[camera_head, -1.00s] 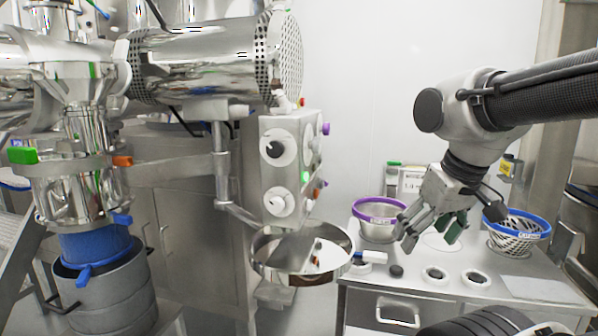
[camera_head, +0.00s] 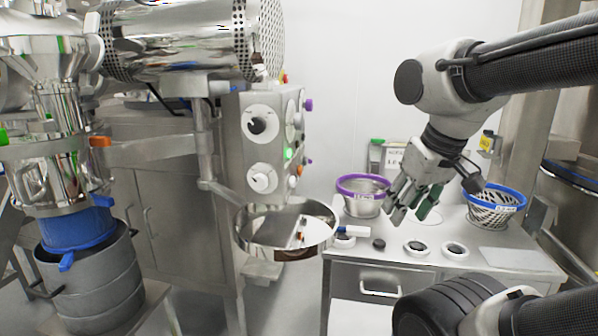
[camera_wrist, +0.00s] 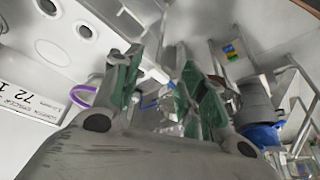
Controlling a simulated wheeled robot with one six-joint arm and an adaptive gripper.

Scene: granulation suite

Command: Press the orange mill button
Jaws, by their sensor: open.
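A grey control box (camera_head: 258,160) with white dials stands left of centre in the head view. On its narrow right side sit a small orange button (camera_head: 299,170), a lit green button (camera_head: 288,153) and purple knobs (camera_head: 308,104). The orange button is small and seen at a slant. My gripper (camera_head: 413,211) is open and empty, pointing down over the counter, to the right of the box and well apart from it. In the wrist view its green-padded fingers (camera_wrist: 160,70) are spread with nothing between them. I cannot make out the orange button in that view.
A round steel tray (camera_head: 250,243) juts out below the box. A purple-rimmed bowl (camera_head: 350,204) and a blue-rimmed basket (camera_head: 492,217) stand on the counter (camera_head: 505,262). Another orange piece (camera_head: 101,141) is on the steel vessel at left. Open air lies between box and gripper.

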